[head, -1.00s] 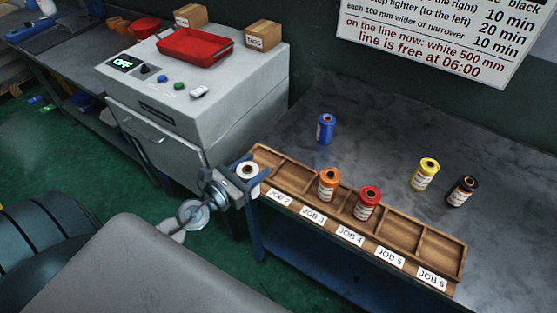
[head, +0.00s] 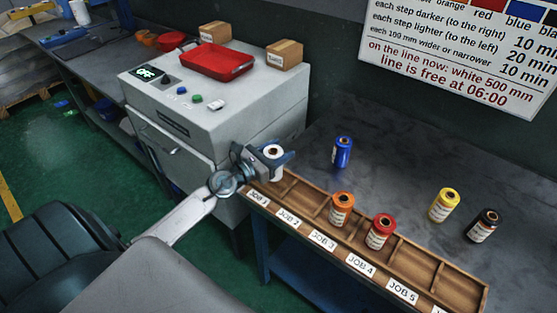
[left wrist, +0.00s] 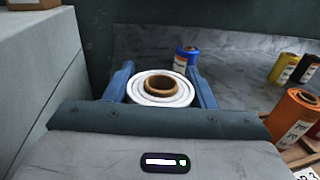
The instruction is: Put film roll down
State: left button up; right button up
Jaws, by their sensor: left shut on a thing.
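My left gripper (head: 268,164) is shut on a white film roll (head: 273,152), held upright above the back left end of the wooden job rack (head: 310,202). In the left wrist view the white roll (left wrist: 160,88) sits between the two blue fingers, its brown core facing up. The JOB 1 label (head: 257,197) shows just in front of the gripper. An orange roll (head: 341,209) and a red roll (head: 380,231) stand in middle compartments of the rack. My right gripper is not in view.
A blue roll (head: 342,152), a yellow roll (head: 444,205) and a black roll (head: 483,226) stand on the dark table (head: 400,160) behind the rack. A grey machine (head: 215,120) with a red tray (head: 217,61) on top is close to the gripper's left. A sign hangs on the wall.

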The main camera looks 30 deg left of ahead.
pick_arm(q)
jog(key=f+b, duration=0.3)
jog(key=shift+w+a+f, duration=0.1)
jog(key=shift+w+f, duration=0.15)
jog(key=shift+w, duration=0.05)
jog(key=o, duration=1.1)
jog(key=shift+f, duration=0.1)
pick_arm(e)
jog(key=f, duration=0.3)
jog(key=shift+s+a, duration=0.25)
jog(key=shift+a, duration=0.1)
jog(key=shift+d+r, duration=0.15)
